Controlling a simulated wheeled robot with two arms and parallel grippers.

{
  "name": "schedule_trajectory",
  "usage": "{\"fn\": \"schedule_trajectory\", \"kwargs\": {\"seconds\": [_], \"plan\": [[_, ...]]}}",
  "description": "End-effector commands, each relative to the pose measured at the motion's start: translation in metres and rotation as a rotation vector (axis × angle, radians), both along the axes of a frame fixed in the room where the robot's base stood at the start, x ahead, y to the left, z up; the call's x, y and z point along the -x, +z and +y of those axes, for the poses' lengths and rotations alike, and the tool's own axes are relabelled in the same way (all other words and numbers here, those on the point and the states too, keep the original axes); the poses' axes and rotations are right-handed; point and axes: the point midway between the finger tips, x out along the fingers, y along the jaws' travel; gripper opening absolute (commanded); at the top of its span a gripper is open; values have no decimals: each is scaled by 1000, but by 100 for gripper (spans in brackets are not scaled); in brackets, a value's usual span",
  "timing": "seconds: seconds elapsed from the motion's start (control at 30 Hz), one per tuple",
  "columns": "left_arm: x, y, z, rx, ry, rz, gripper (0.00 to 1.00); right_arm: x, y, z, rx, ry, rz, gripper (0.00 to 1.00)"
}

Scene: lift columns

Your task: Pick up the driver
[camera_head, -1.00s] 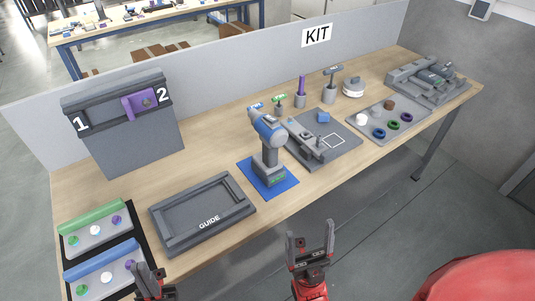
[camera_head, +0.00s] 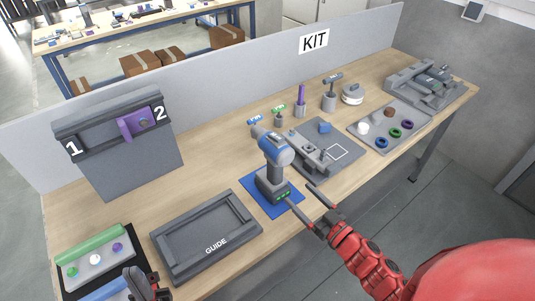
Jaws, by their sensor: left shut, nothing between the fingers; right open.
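The blue and grey driver (camera_head: 274,152) stands upright on a blue mat (camera_head: 290,208) near the front edge of the bench. My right gripper (camera_head: 299,193) is open and empty, just in front and to the right of the driver's base. Its fingers point towards the driver, and I cannot tell whether they touch it. My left gripper (camera_head: 143,282) is shut and empty at the bottom left, partly cut off by the frame edge, over the front of the bench beside the coloured trays.
A grey GUIDE tray (camera_head: 163,244) lies left of the driver. A grey fixture plate (camera_head: 345,163) with a blue block is close on its right. A tray of rings (camera_head: 370,142) lies further right. A numbered panel (camera_head: 120,165) stands at the back left.

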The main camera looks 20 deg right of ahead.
Motion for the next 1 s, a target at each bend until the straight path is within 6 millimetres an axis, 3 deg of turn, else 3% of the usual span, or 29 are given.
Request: {"fn": "schedule_trajectory", "kwargs": {"seconds": [0.1,0.23,0.7,1.0], "plan": [[0,1,0,0,0,0,0,-3,-8,-8,8,-26,57,85],[0,3,0,0,0,0,0,-18,-8,-2,6,-25,61,85],[0,23,0,0,0,0,0,-104,-6,30,4,-26,57,85],[0,31,0,0,0,0,0,-124,-5,38,4,-26,57,85]]}}
